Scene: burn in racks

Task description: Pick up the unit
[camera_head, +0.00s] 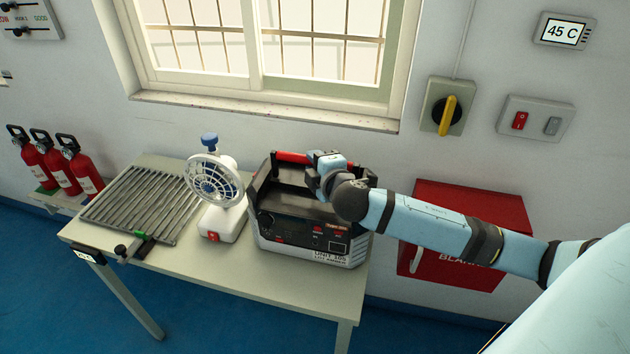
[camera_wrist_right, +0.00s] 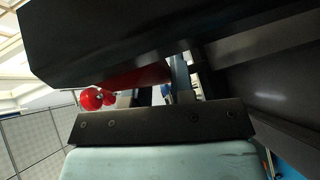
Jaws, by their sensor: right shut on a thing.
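The unit (camera_head: 300,230) is a dark box with a light grey base, a front panel and a label. It appears to rest on the right part of the table. A red handle bar (camera_head: 290,157) runs across its top, and the bar also shows close up in the right wrist view (camera_wrist_right: 140,78). My right gripper (camera_head: 318,162) is shut on the handle, reaching in from the right. My arm hides part of the unit's upper right side. My left gripper is in neither view.
A white fan (camera_head: 215,182) stands just left of the unit on the table (camera_head: 205,266). A slatted metal rack (camera_head: 140,200) lies further left. A red box (camera_head: 455,245) is right of the table. The wall and window (camera_head: 265,50) are close behind.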

